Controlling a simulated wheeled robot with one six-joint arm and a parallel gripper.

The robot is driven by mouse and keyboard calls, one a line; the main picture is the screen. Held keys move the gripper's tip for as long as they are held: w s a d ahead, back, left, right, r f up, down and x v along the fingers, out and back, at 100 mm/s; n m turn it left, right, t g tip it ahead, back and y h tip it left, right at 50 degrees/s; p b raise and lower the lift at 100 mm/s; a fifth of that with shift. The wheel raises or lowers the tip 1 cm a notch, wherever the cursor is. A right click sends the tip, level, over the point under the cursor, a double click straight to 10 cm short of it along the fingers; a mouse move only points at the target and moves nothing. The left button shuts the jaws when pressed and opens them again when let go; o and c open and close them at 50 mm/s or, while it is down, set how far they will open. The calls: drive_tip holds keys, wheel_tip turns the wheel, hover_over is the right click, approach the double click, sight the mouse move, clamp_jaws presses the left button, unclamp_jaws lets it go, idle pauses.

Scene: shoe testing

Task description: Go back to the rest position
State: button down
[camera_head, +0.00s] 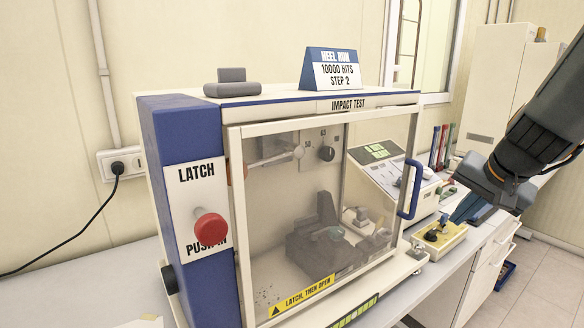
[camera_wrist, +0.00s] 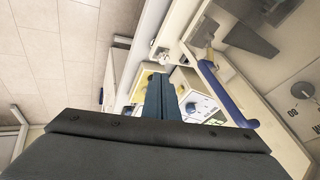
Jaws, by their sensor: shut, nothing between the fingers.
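My gripper (camera_head: 462,214) hangs at the right of the head view, to the right of the impact test machine (camera_head: 260,103) and above the bench. Its dark blue fingers also show in the wrist view (camera_wrist: 160,82), side by side, shut and empty. The machine's clear door (camera_head: 275,220) looks closed, with a blue handle (camera_head: 411,190) on its right side. The handle also shows in the wrist view (camera_wrist: 228,104), to the right of the fingers and apart from them.
A control unit with a green display (camera_head: 385,152) stands behind the machine. A red latch knob (camera_head: 211,226) sticks out at the left. Open floor (camera_head: 540,275) lies right of the bench.

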drive_tip(key=s+a+f+n+g+b, duration=0.3)
drive_tip(key=a+f, duration=0.5)
drive_tip(key=f, duration=0.4)
drive_tip(key=s+a+f+n+g+b, duration=0.2)
drive_tip(key=s+a+f+n+b, duration=0.3)
drive_tip(key=s+a+f, duration=0.3)
wheel_tip(320, 180, down, 4)
drive_tip(key=shift+a+f+n+g, duration=0.15)
drive_tip(key=shift+a+n+g, duration=0.25)
drive_tip(key=shift+a, duration=0.05)
